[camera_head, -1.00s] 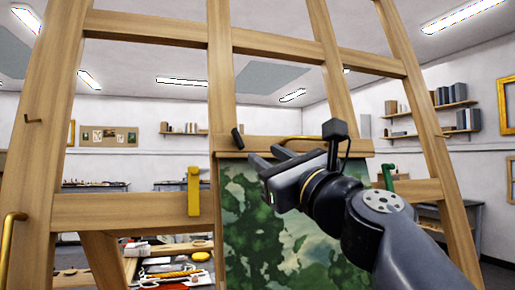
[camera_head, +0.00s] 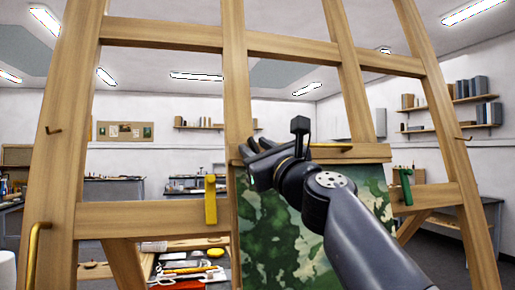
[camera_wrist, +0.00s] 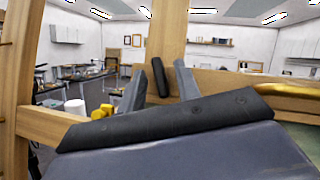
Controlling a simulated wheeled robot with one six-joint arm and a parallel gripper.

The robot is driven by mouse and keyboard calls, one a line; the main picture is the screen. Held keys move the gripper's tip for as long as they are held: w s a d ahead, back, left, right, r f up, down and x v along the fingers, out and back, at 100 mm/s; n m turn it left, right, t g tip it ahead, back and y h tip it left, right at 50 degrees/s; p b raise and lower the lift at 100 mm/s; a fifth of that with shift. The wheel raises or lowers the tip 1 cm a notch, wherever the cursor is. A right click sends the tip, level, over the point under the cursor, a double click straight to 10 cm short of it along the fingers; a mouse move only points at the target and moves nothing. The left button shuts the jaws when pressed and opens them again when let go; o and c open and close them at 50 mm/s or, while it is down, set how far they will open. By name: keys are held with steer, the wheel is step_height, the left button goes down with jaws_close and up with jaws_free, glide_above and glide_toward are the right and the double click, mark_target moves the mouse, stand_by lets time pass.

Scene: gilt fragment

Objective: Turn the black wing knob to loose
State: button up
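The black wing knob (camera_wrist: 158,77) is a dark bar on the wooden easel's central upright, tilted slightly from vertical in the wrist view. My gripper (camera_wrist: 160,72) is open, with one grey finger on each side of the knob and gaps visible between. Whether either finger touches it, I cannot tell. In the head view my gripper (camera_head: 257,147) is at the central upright, just above the painting's top edge, and largely hides the knob there.
The easel (camera_head: 233,70) fills the view. It holds a green painting (camera_head: 265,235) under a ledge. A yellow handle (camera_head: 210,200) is left, a green one (camera_head: 405,187) right. A brass bar (camera_wrist: 290,91) lies right of my gripper. Tools lie on a tray (camera_head: 150,265) low left.

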steer(key=shift+c, duration=0.3)
jaws_close()
steer(key=shift+d+n, duration=0.1)
steer(key=shift+n, duration=0.3)
steer(key=n+g+y+p, duration=0.1)
steer(key=n, duration=0.1)
steer(key=n+g+y, duration=0.1)
steer(key=n, duration=0.1)
steer(key=shift+w+d+r+g+p, duration=0.1)
steer(key=shift+r+g+p, duration=0.1)
steer(key=shift+g+p, duration=0.2)
steer(key=n+g+p, duration=0.1)
steer(key=n+g+y+p, duration=0.1)
steer(key=n, duration=0.1)
steer(key=n+g+p, duration=0.1)
steer(key=n, duration=0.1)
steer(key=shift+r+y, duration=0.25)
steer(key=shift+y, duration=0.05)
steer(key=n+g+p, duration=0.3)
steer(key=n+p, duration=0.1)
steer(key=p, duration=0.1)
steer(key=shift+r+n, duration=0.1)
steer(key=shift+n, duration=0.3)
steer(key=n+g+h+p, duration=0.1)
steer(key=n+g+p, duration=0.1)
steer(key=shift+h+p, duration=0.3)
steer(key=shift+p, duration=0.1)
steer(key=shift+f+n, duration=0.25)
steer(key=shift+n, duration=0.05)
